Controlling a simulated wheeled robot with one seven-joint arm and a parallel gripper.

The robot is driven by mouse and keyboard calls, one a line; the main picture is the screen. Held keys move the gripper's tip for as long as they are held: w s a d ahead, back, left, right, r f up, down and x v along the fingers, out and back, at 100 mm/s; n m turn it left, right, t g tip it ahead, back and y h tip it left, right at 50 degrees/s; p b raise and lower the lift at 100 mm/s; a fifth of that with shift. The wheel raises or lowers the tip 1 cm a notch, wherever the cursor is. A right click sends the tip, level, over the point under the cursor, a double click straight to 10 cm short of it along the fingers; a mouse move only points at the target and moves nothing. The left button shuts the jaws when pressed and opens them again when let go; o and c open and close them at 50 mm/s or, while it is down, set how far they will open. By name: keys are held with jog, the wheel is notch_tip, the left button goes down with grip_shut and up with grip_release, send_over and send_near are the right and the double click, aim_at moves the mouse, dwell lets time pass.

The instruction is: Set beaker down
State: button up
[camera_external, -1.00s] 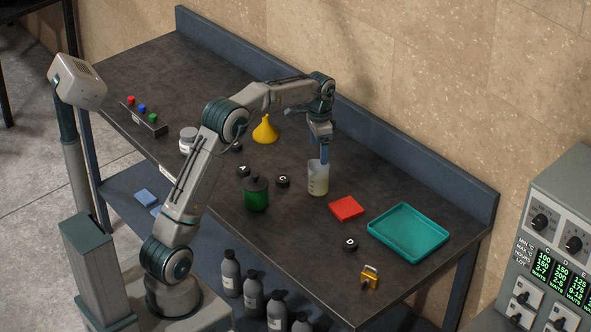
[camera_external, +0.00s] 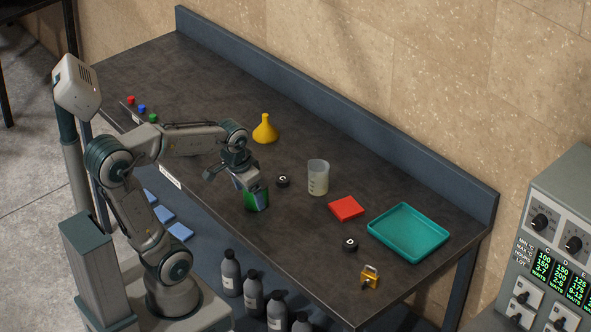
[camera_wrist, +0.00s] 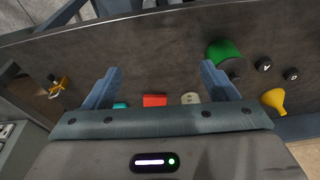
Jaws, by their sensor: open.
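The beaker (camera_external: 318,180), translucent with a pale content, stands upright on the dark table, left of the red block. It also shows small in the wrist view (camera_wrist: 190,98), near the bottom between my fingers. My gripper (camera_external: 236,188) is open and empty, well to the left of the beaker and apart from it. The wrist view shows its two blue-grey fingers (camera_wrist: 160,70) spread over bare table.
The green jar (camera_external: 250,199) is close to my gripper, partly hidden by it. A yellow funnel (camera_external: 265,131), red block (camera_external: 346,208), teal tray (camera_external: 380,245), padlock (camera_external: 369,277) and black lettered pieces (camera_external: 283,181) sit on the table.

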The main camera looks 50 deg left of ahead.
jog(key=shift+n, duration=0.3)
jog(key=s+f, duration=0.1)
jog(key=s, duration=0.2)
jog(key=s+f, duration=0.1)
jog(key=shift+s+d+f, duration=0.25)
jog(key=shift+s+f, duration=0.05)
jog(key=shift+s, duration=0.1)
dwell(2.6)
